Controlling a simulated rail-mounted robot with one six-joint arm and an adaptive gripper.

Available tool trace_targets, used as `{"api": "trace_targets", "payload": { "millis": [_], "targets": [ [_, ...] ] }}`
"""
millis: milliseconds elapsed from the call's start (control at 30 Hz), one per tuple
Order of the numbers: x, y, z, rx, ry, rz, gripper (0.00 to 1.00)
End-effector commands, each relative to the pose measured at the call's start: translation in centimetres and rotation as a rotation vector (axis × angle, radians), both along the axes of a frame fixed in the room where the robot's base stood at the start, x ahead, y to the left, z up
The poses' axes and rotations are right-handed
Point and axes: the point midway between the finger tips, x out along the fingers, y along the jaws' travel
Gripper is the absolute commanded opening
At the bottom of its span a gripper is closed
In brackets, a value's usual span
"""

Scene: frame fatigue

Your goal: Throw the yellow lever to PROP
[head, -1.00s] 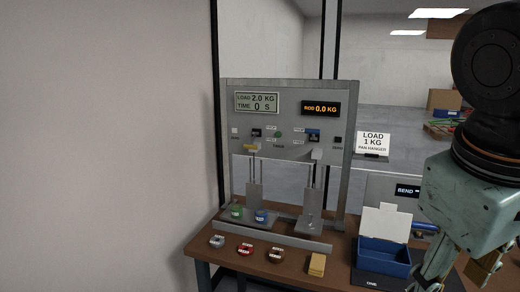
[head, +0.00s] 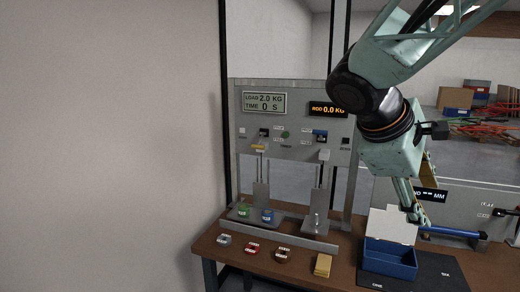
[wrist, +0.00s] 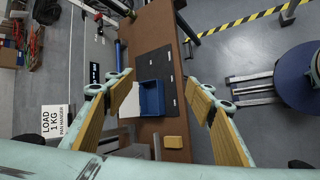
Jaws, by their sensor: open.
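The yellow lever (head: 258,148) shows as a small yellow piece on the upper left of the grey test panel (head: 300,150), below the LOAD and TIME display. Its setting and the PROP label are too small to read. My gripper (head: 420,205) is well to the right of the lever, above the bench near the blue box. In the wrist view my gripper (wrist: 160,92) has its two yellow-padded fingers wide apart with nothing between them. The wrist view does not show the lever.
A blue box (head: 390,258) with a pale lid stands on the bench (head: 235,262). A yellow block (head: 322,265) and red, grey and brown discs lie along the front. Green (head: 243,209) and blue (head: 267,215) weights sit below the panel. A LOAD 1 KG sign (wrist: 57,122) shows in the wrist view.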

Motion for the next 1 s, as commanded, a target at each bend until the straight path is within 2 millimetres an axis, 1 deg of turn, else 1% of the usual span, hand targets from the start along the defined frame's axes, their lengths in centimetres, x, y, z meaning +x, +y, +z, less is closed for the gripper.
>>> {"api": "trace_targets", "payload": {
  "millis": [33,267,467,600,767,867,1000],
  "targets": [
    [1.4,0.2,0.1,-0.028,0.010,0.026,0.50],
    [7.1,1.2,0.8,-0.160,0.046,0.144,0.50],
    [12.2,2.7,1.3,-0.274,0.072,0.245,0.50],
    [15.8,4.2,1.4,-0.356,0.088,0.318,0.50],
    [19.9,6.3,1.4,-0.447,0.105,0.401,0.50],
    [22.3,7.7,1.3,-0.505,0.115,0.452,0.50],
    [25.8,10.2,1.1,-0.587,0.125,0.525,0.50]
  ]
}}
